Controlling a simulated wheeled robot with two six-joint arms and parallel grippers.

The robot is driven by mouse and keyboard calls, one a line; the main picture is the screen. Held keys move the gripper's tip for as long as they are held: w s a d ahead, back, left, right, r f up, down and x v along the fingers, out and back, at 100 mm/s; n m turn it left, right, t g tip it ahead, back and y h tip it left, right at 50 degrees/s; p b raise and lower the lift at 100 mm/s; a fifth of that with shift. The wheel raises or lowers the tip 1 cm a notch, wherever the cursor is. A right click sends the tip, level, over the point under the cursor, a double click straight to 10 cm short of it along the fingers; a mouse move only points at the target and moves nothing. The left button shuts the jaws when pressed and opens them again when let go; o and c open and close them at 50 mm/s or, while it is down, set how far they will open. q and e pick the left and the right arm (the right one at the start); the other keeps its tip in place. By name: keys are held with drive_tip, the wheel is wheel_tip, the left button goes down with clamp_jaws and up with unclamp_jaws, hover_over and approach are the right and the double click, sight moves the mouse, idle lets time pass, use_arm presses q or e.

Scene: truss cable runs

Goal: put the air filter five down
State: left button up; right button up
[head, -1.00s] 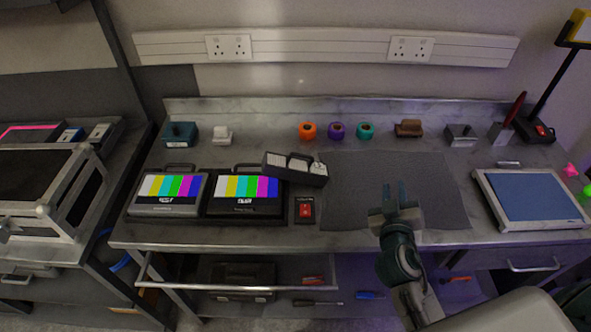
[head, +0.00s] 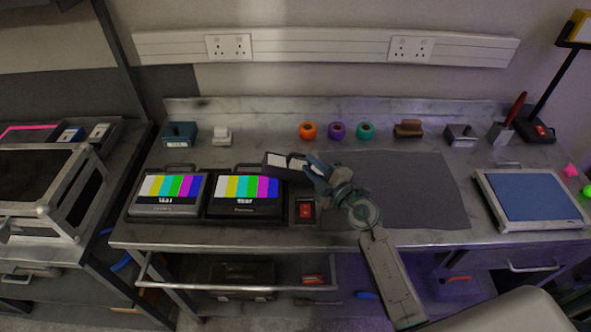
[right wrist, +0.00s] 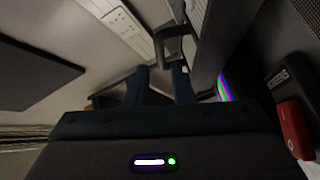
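A black-framed block with pale panels (head: 277,160), likely the air filter, lies at an angle at the back right of the dark test case; no label is legible. My right gripper (head: 314,172) is at its right end and hides that part. In the right wrist view the gripper's two dark fingers (right wrist: 158,84) are apart. A dark handle-like piece (right wrist: 175,35) and a pale ridged surface (right wrist: 205,50) lie just beyond the tips, with no clear grip on either. My left gripper is not in view.
Two cases with colour-bar screens (head: 242,188) stand at the left, and a red switch box (head: 305,210) is close below my right gripper. The dark mat (head: 425,190) is bare. Tape rolls (head: 337,130) stand behind it; a blue-topped tray (head: 530,196) is at the right.

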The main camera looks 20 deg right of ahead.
sight(303, 157)
drive_tip(key=x, duration=0.5)
drive_tip(key=shift+w+f, duration=0.2)
drive_tip(key=shift+w, duration=0.15)
drive_tip(key=shift+s+d+r, duration=0.1)
drive_tip(key=shift+c, duration=0.4)
clamp_jaws()
